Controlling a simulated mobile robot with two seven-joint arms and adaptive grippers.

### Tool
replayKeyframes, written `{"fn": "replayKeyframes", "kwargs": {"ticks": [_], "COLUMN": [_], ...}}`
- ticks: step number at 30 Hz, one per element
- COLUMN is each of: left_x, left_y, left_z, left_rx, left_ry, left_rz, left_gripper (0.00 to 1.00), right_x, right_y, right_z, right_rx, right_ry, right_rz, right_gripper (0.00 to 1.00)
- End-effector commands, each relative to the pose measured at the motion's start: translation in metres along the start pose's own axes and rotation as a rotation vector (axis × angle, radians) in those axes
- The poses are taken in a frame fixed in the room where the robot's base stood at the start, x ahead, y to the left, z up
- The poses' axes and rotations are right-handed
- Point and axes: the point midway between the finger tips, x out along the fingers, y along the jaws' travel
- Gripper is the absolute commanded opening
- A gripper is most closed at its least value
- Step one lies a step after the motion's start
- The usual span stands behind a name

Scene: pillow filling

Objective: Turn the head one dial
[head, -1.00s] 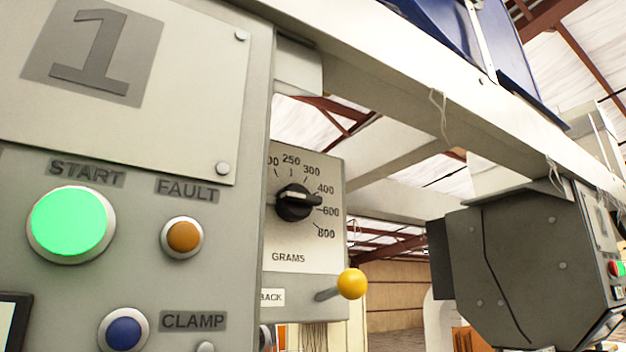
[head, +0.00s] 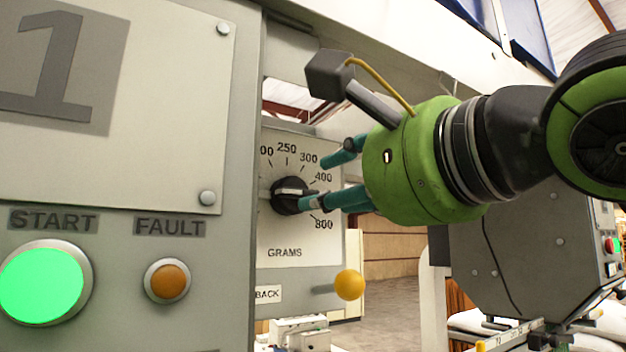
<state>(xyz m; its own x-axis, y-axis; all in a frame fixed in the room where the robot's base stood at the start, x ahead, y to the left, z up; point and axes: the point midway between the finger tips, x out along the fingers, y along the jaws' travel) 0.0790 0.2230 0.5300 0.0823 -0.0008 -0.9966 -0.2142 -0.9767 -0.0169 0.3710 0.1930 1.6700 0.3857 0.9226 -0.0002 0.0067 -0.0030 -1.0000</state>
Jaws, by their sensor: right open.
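The head one dial is a black knob (head: 288,194) with a pale pointer bar, on a light grey plate (head: 290,234) marked in grams. The visible numbers include 250, 300, 400 and 800. The pointer's right end lies between the 400 and 800 marks, where a fingertip covers the scale. My right gripper (head: 322,180), green with teal fingers, comes in from the right and is open. Its lower finger overlaps the knob's right edge; I cannot tell whether they touch. Its upper finger is above and right of the knob, near the 300 mark. My left gripper is out of view.
The panel marked 1 (head: 180,120) stands left of the dial, with a lit green START button (head: 42,284) and an orange FAULT button (head: 167,281). A yellow ball-ended lever (head: 349,285) sticks out below the dial. A dark grey housing (head: 520,255) is behind my right arm.

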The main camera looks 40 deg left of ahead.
Motion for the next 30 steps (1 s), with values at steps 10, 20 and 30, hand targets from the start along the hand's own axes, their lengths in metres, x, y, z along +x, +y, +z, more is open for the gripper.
{"fn": "replayKeyframes", "kwargs": {"ticks": [10,20,30], "left_x": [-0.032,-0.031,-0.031], "left_y": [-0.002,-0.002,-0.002], "left_z": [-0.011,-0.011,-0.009], "left_rx": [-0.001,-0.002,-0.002], "left_ry": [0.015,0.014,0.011], "left_rz": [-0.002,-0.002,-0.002], "left_gripper": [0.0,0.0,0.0], "right_x": [0.046,0.05,0.05], "right_y": [-0.003,0.0,0.0], "right_z": [0.0,0.0,0.0], "right_rx": [0.007,0.007,0.009], "right_ry": [-0.003,-0.004,-0.004], "right_rz": [0.0,-0.002,-0.001], "right_gripper": [0.44,0.44,0.0]}}
